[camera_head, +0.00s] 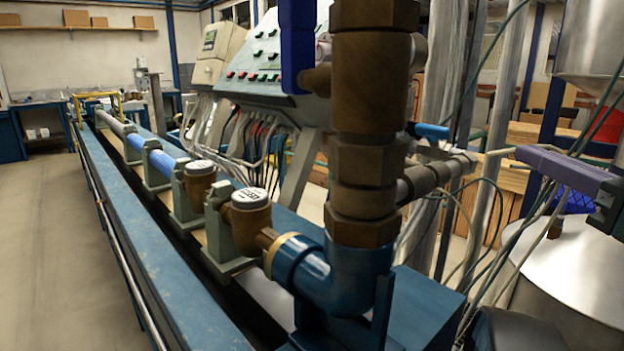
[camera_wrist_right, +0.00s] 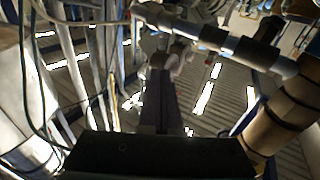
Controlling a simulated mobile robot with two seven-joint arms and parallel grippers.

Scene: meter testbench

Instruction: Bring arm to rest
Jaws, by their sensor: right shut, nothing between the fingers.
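My right gripper (camera_head: 522,152) comes in from the right edge in the head view. Its purple-grey fingers point left toward a grey horizontal pipe fitting (camera_head: 437,175), and whether they touch anything is unclear. In the right wrist view the gripper (camera_wrist_right: 160,72) shows as a dark pair of fingers closed together, with nothing between them. My left gripper is in neither view.
A large brown pipe (camera_head: 370,120) with a blue elbow (camera_head: 335,275) stands in front. Meters (camera_head: 250,198) line the blue bench (camera_head: 150,265). Hanging cables (camera_head: 490,215) and a metal tank (camera_head: 570,262) are close to the right gripper. Floor at left is clear.

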